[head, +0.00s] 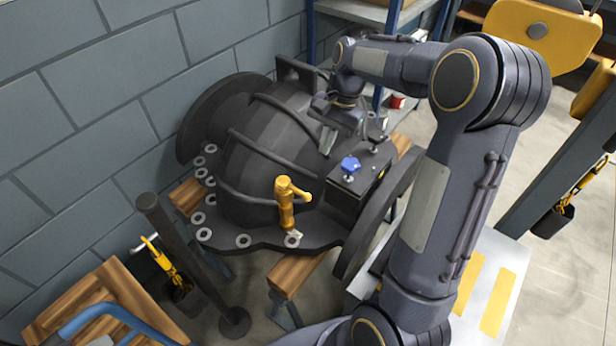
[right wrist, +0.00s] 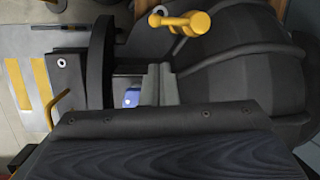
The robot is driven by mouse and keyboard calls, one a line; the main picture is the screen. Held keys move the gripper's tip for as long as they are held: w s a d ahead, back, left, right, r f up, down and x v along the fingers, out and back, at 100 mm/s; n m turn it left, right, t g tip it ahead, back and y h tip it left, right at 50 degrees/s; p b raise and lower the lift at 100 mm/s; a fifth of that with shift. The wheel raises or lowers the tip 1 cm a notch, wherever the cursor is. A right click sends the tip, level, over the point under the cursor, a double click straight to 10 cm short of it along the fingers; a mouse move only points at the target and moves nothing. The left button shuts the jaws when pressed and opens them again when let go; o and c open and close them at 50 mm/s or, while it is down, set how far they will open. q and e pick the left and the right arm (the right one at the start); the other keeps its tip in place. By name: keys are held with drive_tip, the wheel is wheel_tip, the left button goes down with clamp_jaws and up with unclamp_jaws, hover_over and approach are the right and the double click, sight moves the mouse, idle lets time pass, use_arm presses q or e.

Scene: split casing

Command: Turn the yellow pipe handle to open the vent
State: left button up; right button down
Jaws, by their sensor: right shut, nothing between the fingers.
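The yellow pipe handle (head: 286,203) stands at the front of the dark rounded casing (head: 265,150), with a short bar sticking out to the right near its top. It also shows at the top of the right wrist view (right wrist: 182,22). My right gripper (head: 328,141) is shut and empty over the casing's far right side, behind and to the right of the handle and clear of it. Its fingers also show in the right wrist view (right wrist: 160,84). I cannot tell whether they touch the casing. My left gripper is out of view.
A blue knob (head: 350,164) sits on a dark box to the right of the handle. Bolt rings line the casing's flange. A dark post (head: 180,250) stands at the front left, near a wooden crate (head: 95,305). A block wall (head: 90,100) closes the left side.

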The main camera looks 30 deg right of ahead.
sight(295, 191)
drive_tip(key=shift+m+g, duration=0.5)
drive_tip(key=shift+m, duration=0.4)
drive_tip(key=w+f, duration=0.1)
drive_tip(key=w+d+f, duration=0.1)
drive_tip(key=w+f, duration=0.1)
drive_tip(key=shift+w+d+f, duration=0.15)
drive_tip(key=shift+d, duration=0.15)
drive_tip(key=s+a+f+p, duration=0.2)
drive_tip(key=a+f, duration=0.4)
drive_tip(key=f, duration=0.3)
drive_tip(key=shift+s+p, duration=0.25)
drive_tip(key=shift+p, duration=0.05)
